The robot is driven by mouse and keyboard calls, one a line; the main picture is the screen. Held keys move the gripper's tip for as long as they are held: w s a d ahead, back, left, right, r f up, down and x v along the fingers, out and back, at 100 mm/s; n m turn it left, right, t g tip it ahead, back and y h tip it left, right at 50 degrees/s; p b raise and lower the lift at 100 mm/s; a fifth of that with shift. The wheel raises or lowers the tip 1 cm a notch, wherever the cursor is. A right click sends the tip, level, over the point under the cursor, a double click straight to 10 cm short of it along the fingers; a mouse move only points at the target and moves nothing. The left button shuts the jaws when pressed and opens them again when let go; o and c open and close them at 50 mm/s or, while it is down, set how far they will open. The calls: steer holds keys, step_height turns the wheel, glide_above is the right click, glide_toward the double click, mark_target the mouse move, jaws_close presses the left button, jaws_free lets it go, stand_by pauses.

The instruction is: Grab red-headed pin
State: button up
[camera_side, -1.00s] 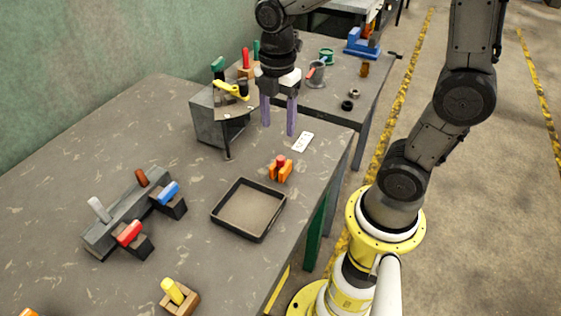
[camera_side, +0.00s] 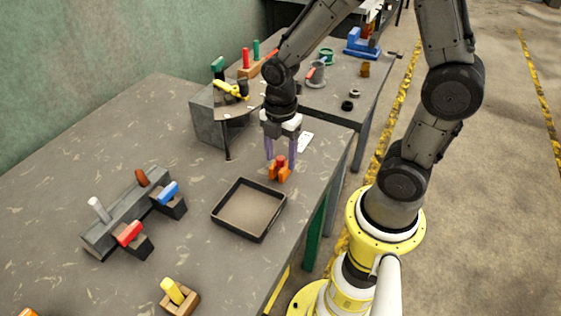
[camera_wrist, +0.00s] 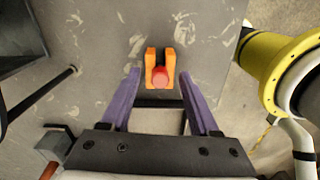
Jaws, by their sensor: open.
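The red-headed pin (camera_side: 281,161) stands in an orange holder (camera_side: 279,174) near the right edge of the grey table. In the wrist view, the red head (camera_wrist: 160,77) sits between the two upright prongs of the orange holder (camera_wrist: 169,60). My gripper (camera_side: 280,157) is open, with its purple fingers pointing down above and around the head. In the wrist view, the gripper (camera_wrist: 159,73) has one fingertip on each side of the pin, with a gap on both sides. I cannot tell whether the fingertips are level with the head.
A dark shallow tray (camera_side: 237,234) lies just in front of the holder. A grey block with a plate and thin leg (camera_side: 228,140) stands behind left. A grey fixture with coloured handles (camera_side: 123,222) is at left.

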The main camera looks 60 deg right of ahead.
jaws_close()
steer(key=shift+r, duration=0.15)
stand_by(0.4)
